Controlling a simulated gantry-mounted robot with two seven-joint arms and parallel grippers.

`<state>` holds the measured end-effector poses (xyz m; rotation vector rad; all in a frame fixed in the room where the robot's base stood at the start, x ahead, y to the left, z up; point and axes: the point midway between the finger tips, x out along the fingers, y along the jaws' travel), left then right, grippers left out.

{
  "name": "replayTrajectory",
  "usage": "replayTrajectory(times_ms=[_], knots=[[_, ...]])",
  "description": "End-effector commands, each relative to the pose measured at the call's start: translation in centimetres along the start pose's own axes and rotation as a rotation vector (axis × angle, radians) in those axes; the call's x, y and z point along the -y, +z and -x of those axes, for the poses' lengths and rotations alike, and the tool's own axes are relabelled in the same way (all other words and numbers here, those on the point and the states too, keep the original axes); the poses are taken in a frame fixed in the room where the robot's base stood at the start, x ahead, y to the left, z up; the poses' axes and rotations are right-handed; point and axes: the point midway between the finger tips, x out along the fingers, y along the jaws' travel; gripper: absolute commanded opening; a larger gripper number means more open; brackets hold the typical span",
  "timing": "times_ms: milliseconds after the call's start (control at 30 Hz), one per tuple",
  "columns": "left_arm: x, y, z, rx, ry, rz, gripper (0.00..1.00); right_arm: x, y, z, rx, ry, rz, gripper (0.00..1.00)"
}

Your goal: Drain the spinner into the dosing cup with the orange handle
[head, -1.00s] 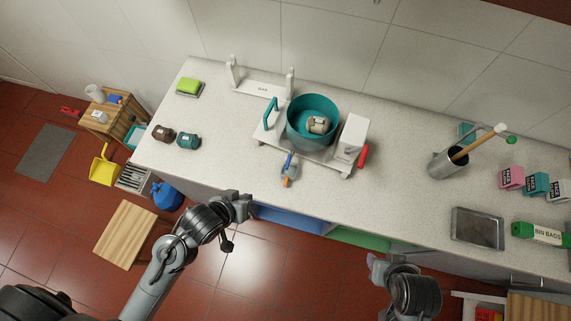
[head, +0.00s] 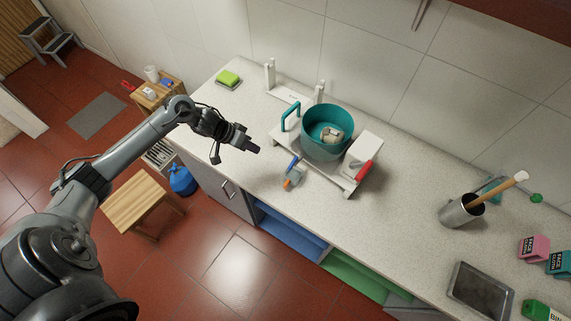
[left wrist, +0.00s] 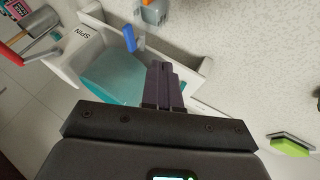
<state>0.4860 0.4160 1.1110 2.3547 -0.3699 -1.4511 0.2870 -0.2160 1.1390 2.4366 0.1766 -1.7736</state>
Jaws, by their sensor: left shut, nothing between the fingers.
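The spinner is a teal drum (head: 325,132) on a white base, with a beige bundle inside, a teal loop handle on its left and a red lever (head: 363,171) on its right. A blue lever (head: 294,162) sticks out at its front. The grey dosing cup (head: 297,176) with its orange handle (head: 287,184) stands just below that blue lever. My left gripper (head: 255,148) is shut and empty above the counter, left of the spinner and cup. In the left wrist view, the shut fingers (left wrist: 164,70) overlap the spinner (left wrist: 115,75); the cup (left wrist: 155,12) is partly cut off.
A green sponge (head: 228,78) lies at the counter's back left. A metal holder (head: 461,210) with a wooden-handled tool and a metal tray (head: 481,291) stand to the right. The counter between spinner and holder is clear.

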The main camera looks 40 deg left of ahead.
Motion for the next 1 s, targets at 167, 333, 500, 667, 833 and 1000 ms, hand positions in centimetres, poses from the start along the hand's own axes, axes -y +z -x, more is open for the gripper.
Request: replayTrajectory(times_ms=[167,333,500,667,833,1000], knots=[[-0.3,-0.7,0.1,-0.012,0.003,-0.007,0.0,0.1,-0.1,-0.1,-0.002,-0.004,-0.004,0.46],[-0.3,-0.7,0.1,-0.012,0.003,-0.007,0.0,0.1,-0.1,-0.1,-0.002,-0.003,-0.004,0.46],[-0.3,-0.6,-0.1,-0.012,0.004,-0.006,0.0,0.0,-0.1,-0.1,-0.002,-0.001,-0.003,0.46],[-0.3,-0.7,-1.3,-0.012,0.006,-0.003,0.0,-0.1,0.0,0.0,-0.001,0.004,0.002,0.46],[-0.4,-0.7,-3.8,-0.012,0.006,-0.002,0.0,-0.3,0.0,0.1,0.0,0.008,0.006,0.46],[-0.4,-0.8,-7.0,-0.011,0.006,-0.003,0.0,-0.3,-0.1,0.2,0.0,0.008,0.005,0.46]])
